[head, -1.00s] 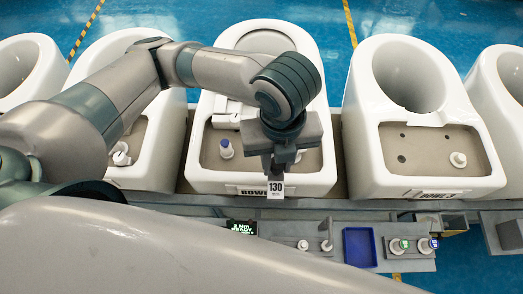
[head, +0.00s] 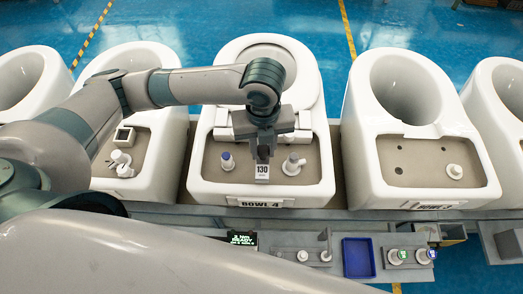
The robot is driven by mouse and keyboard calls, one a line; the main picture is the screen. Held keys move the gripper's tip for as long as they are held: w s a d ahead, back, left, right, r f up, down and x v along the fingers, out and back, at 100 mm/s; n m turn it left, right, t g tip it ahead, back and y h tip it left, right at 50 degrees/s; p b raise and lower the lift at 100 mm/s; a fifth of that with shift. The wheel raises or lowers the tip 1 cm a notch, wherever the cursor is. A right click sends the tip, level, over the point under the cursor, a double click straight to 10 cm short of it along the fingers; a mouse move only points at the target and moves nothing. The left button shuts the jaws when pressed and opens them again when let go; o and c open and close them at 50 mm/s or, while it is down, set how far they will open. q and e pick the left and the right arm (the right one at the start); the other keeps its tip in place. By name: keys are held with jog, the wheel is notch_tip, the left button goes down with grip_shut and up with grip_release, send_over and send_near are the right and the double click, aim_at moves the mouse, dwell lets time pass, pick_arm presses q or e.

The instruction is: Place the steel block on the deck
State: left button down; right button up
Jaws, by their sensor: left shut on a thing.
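The steel block (head: 262,174) is a small grey block with a white face marked 130. My left gripper (head: 262,154) points down and is shut on it. The block is upright over the tan deck (head: 225,186) of the white toilet labelled BOWL 4, between two fittings. I cannot tell whether its underside touches the deck. The gripper hides the block's top. My right gripper is not in view.
A blue-capped fitting (head: 227,160) stands left of the block and a white fitting (head: 293,164) stands close on its right. Other toilets stand on both sides. A blue tray (head: 358,258) and small fittings lie on the front ledge.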

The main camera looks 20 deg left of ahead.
aim_at(262, 155)
pick_arm(q)
jog(key=shift+w+a+f, duration=0.3)
jog(key=shift+w, duration=0.2)
jog(key=shift+f, duration=0.3)
notch_tip(262, 155, down, 3)
jog(key=shift+s+r+p, duration=0.1)
jog(key=shift+p, duration=0.75)
jog(key=shift+f, duration=0.3)
jog(key=shift+f, duration=0.1)
jog(key=c, duration=1.5)
grip_release()
jog(key=shift+o, duration=0.2)
